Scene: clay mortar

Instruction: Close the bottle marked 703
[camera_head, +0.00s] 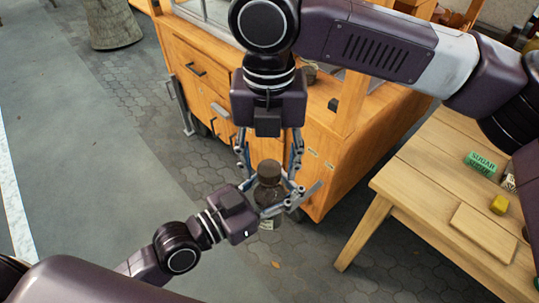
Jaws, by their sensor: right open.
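A dark brown bottle (266,193) with a brown cap (269,169) and a pale label low on it is upright in the middle of the head view. The number on the label is too small to read. My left gripper (281,202) comes in from the lower left and is shut on the bottle's body, holding it off the floor. My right gripper (269,172) hangs from above, pointing down, with its fingers spread open on both sides of the cap. I cannot tell whether the fingers touch the cap or how tightly it sits.
A wooden cabinet (325,165) with drawers stands behind the grippers. A light wooden table (425,178) is at the right, bearing a green box marked sugar (481,163), a yellow block (499,204) and a board (483,233). Paved floor (150,110) lies open at the left.

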